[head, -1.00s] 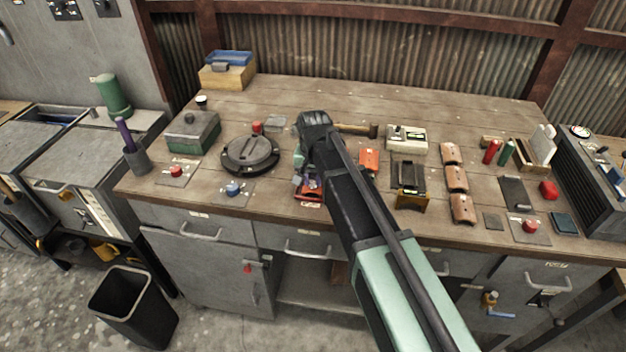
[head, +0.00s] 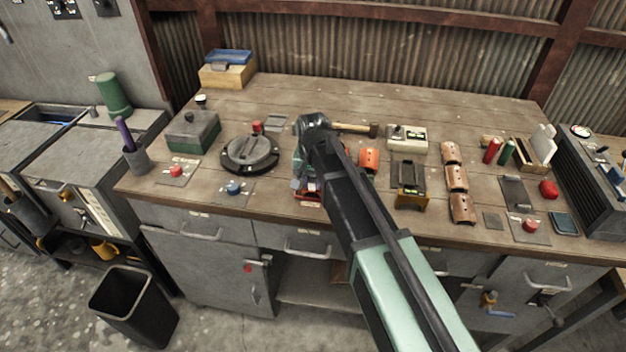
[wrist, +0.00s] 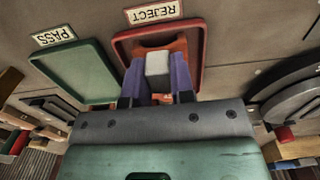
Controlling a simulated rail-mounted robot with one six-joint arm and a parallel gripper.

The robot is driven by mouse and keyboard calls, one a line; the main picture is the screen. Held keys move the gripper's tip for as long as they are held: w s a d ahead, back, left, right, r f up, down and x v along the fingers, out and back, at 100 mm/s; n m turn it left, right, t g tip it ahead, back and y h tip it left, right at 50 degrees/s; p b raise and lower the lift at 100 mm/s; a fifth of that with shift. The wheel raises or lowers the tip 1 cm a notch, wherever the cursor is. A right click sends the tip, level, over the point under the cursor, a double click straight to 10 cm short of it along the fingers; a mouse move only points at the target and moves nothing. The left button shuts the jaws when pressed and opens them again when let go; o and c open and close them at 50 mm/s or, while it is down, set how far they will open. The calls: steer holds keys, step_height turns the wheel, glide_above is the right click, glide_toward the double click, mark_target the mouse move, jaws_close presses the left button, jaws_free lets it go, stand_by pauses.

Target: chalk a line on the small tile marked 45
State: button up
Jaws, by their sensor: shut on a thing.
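My gripper (wrist: 158,80) points down over the red-rimmed tray marked REJECT (wrist: 200,72). Its two purple fingers are shut on a pale grey block (wrist: 158,66); I cannot tell whether this is chalk. An orange piece (wrist: 160,44) shows just beyond the fingertips, inside the tray; whether it touches the block is unclear. In the head view my arm hides most of the gripper and the tray (head: 308,190). A small dark square tile (head: 493,221) lies at the front right of the bench, with no readable number. I cannot make out a 45 anywhere.
A green tray marked PASS (wrist: 78,72) is beside the red tray. A round dark turntable-like device (head: 250,153) stands to the left. An orange piece (head: 369,160), a hammer (head: 355,129) and curved brown tiles (head: 457,180) are to the right. The back of the bench is mostly clear.

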steer(key=shift+r+p, duration=3.15)
steer(key=shift+r, duration=0.25)
